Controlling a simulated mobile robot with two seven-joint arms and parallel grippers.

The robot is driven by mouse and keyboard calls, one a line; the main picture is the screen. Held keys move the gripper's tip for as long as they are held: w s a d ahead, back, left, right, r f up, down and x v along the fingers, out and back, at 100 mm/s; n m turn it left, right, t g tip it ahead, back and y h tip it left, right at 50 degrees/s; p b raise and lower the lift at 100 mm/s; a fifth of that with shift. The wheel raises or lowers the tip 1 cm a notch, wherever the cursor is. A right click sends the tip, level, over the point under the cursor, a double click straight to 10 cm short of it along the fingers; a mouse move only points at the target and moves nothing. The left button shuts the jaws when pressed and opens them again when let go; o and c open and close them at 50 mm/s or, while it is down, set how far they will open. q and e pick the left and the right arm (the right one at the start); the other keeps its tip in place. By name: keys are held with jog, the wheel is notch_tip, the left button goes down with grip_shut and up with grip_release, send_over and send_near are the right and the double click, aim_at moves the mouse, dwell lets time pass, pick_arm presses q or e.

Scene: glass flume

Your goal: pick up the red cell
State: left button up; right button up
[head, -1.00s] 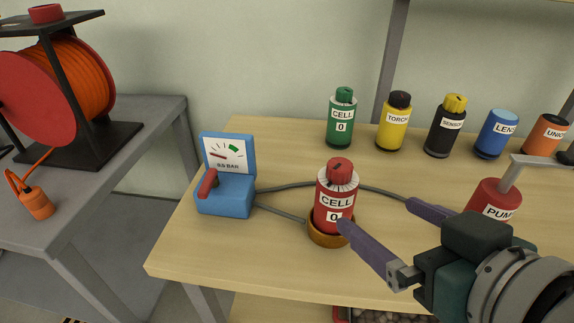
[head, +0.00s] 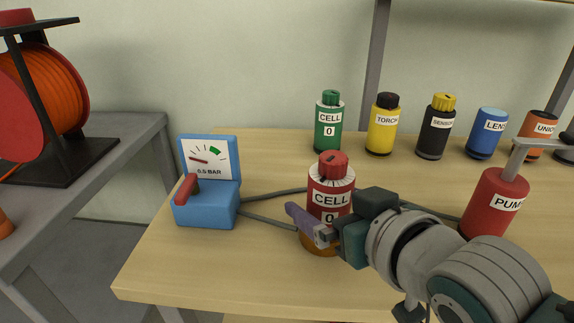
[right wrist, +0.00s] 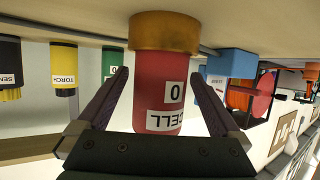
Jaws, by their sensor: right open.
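The red cell (head: 331,188), labelled "CELL 0" with a red knob on top, stands upright in a brown ring holder (head: 318,247) on the wooden table. It also shows upside down in the right wrist view (right wrist: 158,95), with the holder (right wrist: 165,32) at its base. My right gripper (head: 318,222) is at the lower part of the cell. In the right wrist view its purple fingers (right wrist: 158,82) are open, one on each side of the cell, with visible gaps. In the head view the far finger is hidden behind the cell. My left gripper is not in view.
A green cell (head: 329,122), yellow torch (head: 382,125), black sensor (head: 436,127) and blue lens (head: 487,134) line the back. A red pump (head: 493,205) stands right. The table's front left is clear.

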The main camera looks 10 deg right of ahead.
jog(key=shift+w+f, duration=0.1)
jog(key=shift+w, duration=0.1)
jog(key=c, duration=1.5)
